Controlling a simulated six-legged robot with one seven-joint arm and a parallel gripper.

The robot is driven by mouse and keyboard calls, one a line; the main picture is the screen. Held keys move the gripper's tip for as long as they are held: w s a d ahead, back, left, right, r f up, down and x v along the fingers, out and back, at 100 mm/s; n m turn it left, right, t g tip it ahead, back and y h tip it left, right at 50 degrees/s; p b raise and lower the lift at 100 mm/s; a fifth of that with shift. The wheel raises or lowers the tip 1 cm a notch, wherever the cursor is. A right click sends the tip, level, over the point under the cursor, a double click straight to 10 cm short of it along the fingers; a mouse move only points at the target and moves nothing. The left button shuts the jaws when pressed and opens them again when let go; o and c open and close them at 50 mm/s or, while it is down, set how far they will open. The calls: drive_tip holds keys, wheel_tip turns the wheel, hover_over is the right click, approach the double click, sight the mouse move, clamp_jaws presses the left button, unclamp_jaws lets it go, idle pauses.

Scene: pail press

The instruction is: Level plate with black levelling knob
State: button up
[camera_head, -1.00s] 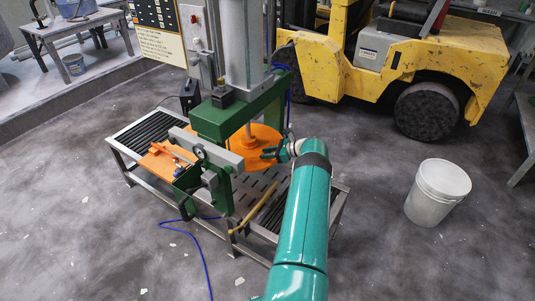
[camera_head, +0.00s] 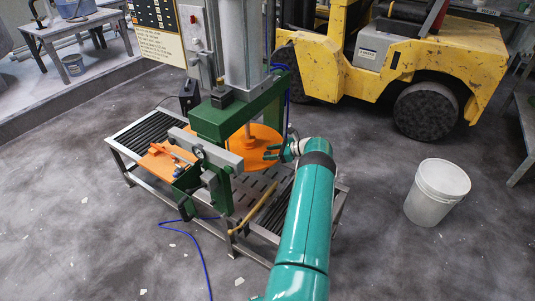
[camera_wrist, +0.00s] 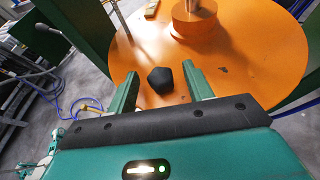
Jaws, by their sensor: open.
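The round orange plate (camera_head: 262,137) hangs on a rod in the green press frame. It fills much of the upper wrist view (camera_wrist: 265,65). The black levelling knob (camera_wrist: 161,80) stands on the plate near its rim. My gripper (camera_head: 268,152) is open at the plate's right front edge. In the wrist view, the knob appears between the two green fingers of my gripper (camera_wrist: 161,70), with gaps on both sides. I cannot tell how far the fingertips are above the plate. The knob is not distinguishable in the head view.
The green press frame (camera_head: 220,122) stands left of my gripper on a roller table (camera_head: 125,140). A white pail (camera_head: 437,192) stands on the floor at right. A yellow forklift (camera_head: 455,60) is behind. A blue hose (camera_head: 205,260) lies on the floor in front.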

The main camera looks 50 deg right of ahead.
drive_tip(key=v, duration=1.2)
